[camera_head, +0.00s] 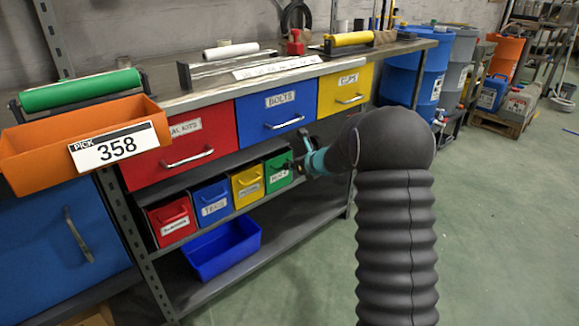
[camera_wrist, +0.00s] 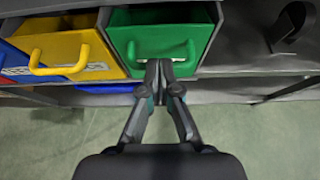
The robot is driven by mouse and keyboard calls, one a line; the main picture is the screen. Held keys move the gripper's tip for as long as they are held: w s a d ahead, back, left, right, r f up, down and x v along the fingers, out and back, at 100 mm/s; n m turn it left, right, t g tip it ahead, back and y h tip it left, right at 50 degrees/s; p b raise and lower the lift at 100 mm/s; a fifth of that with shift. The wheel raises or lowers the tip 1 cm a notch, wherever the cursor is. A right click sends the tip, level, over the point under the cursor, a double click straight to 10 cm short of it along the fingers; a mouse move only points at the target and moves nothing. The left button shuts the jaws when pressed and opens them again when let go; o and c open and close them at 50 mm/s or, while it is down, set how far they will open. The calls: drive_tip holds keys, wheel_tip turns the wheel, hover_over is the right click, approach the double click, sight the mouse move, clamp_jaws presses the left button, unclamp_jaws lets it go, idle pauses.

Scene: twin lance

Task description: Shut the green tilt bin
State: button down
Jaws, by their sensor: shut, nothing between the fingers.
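The green tilt bin (camera_head: 278,174) is the rightmost of a row of small bins on the shelf under the drawers.
The yellow bin (camera_head: 247,184), blue bin (camera_head: 211,200) and red bin (camera_head: 172,220) stand to the left. A blue tray (camera_head: 222,249) lies on the lower shelf. Larger drawers, such as the blue BOLTS drawer (camera_head: 275,112), are above. Green floor in front is clear.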

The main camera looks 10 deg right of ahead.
drive_tip(key=s+d+r, duration=0.4)
drive_tip(key=s+r, duration=0.3)
drive_tip(key=r, duration=0.1)
drive_tip(key=s+a+f+n+g, duration=0.2)
drive_tip(key=s+f+n+g, duration=0.1)
drive_tip(key=s+n, duration=0.5)
drive_tip(key=s+a+f+n+g, duration=0.2)
drive_tip(key=s+n+g, duration=0.1)
drive_tip(key=s+n, duration=0.55)
drive_tip(key=s+r+n+h, duration=0.3)
drive_tip(key=s+n, duration=0.3)
drive_tip(key=s, duration=0.7)
drive_tip(key=s+r+n+t+h, duration=0.1)
drive_tip(key=s+r+n+h, duration=0.2)
drive_tip(key=s+n, duration=0.4)
drive_tip(key=shift+s+a+r, duration=0.2)
drive_tip(key=shift+s+r, duration=0.65)
drive_tip(key=shift+s, duration=2.75)
